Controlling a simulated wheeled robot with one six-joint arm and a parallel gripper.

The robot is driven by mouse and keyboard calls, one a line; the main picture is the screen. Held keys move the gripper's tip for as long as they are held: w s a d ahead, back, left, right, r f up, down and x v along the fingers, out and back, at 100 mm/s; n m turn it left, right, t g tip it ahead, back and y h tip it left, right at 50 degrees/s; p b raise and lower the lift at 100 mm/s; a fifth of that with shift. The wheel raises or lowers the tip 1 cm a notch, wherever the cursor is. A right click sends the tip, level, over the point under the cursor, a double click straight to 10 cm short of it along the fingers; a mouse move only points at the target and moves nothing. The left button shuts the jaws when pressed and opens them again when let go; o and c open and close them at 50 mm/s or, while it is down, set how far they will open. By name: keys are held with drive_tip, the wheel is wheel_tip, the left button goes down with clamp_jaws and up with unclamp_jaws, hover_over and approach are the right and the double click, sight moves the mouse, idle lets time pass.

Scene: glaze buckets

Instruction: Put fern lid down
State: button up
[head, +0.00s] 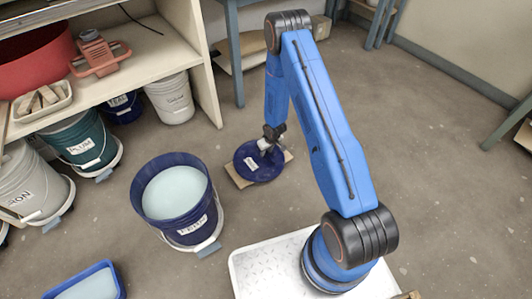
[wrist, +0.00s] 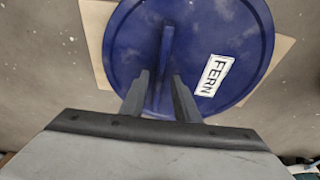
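The fern lid (head: 258,170) is a round dark blue disc with a white label. It lies on a piece of cardboard on the floor, right of the fern bucket (head: 183,222). In the wrist view the lid (wrist: 235,35) shows its FERN label and a raised bar handle (wrist: 166,45). My gripper (head: 268,146) is down at the lid. In the wrist view the two fingers of my gripper (wrist: 161,76) stand apart, one on each side of the handle's near end, with small gaps. The fern bucket is uncovered and holds pale blue glaze.
The cardboard (head: 238,178) shows around the lid. The fern bucket stands on a white wheeled dolly (head: 207,240). A blue tray (head: 88,285) lies at the front left. A shelf (head: 135,50) with several buckets under it is at the left.

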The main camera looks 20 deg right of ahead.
drive_tip(key=s+d+r+m+h, duration=0.15)
drive_tip(key=s+r, duration=0.25)
drive_tip(key=r, duration=1.2)
drive_tip(key=s+d+r+t, duration=0.15)
drive_tip(key=s+r, duration=0.25)
drive_tip(key=r, duration=1.2)
drive_tip(key=s+d+r+m+h, duration=0.1)
drive_tip(key=s+d+r, duration=0.25)
drive_tip(key=r, duration=1.25)
drive_tip(key=s+a+r, duration=0.1)
drive_tip(key=s+r, duration=1.1)
drive_tip(key=s, duration=0.2)
drive_tip(key=s+a+r, duration=0.1)
drive_tip(key=s+r, duration=0.1)
drive_tip(key=s, duration=0.7)
drive_tip(key=s+a+r+m+y, duration=0.1)
drive_tip(key=s+a+r, duration=0.1)
drive_tip(key=s, duration=0.7)
drive_tip(key=shift+s+r, duration=0.3)
drive_tip(key=shift+r, duration=0.25)
drive_tip(key=shift+t+y, duration=0.25)
